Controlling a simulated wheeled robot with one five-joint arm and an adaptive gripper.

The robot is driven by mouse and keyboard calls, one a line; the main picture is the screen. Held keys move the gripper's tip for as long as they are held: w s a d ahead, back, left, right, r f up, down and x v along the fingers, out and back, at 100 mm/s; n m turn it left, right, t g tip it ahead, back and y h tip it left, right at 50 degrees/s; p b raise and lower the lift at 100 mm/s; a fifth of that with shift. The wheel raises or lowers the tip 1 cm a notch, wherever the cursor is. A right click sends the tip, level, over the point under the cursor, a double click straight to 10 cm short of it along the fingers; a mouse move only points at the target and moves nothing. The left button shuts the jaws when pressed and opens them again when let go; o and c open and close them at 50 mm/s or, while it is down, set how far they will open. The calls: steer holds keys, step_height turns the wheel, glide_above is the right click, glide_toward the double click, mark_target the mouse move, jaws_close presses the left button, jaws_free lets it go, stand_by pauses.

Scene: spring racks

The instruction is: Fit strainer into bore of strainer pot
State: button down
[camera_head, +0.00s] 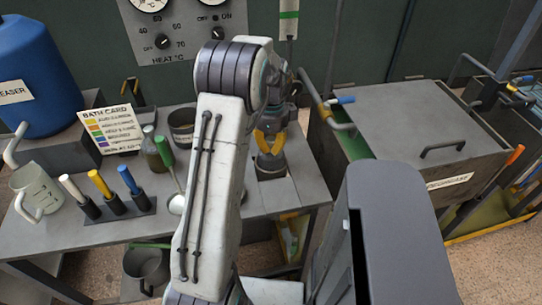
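My gripper (270,146), with yellow fingers, points down over the right part of the workbench. A round grey metal part (270,162), which looks like the strainer or the rim of its pot, is directly under the fingertips. It stands at a square grey block (272,190) on the bench. I cannot tell strainer and strainer pot apart here, nor how deep one sits in the other. The fingers are small and partly merge with the grey part, so I cannot tell whether they grip it. My arm hides the bench left of it.
On the bench (120,228) stand a dark round can (182,127), a bottle (156,150), a green-handled tool (167,158), a rack of coloured handles (117,207), a white jug (36,190) and a blue drum (38,75). A lidded grey tank (425,125) is right of my gripper.

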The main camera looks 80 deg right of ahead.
mark_target(271, 138)
steer(key=shift+f, duration=1.9)
steer(key=shift+f, duration=0.15)
steer(key=c, duration=1.4)
jaws_free()
steer(key=r, duration=0.9)
steer(key=shift+d+r, duration=0.2)
steer(key=shift+r, duration=0.15)
steer(key=shift+r+b, duration=0.35)
steer(key=shift+r, duration=1)
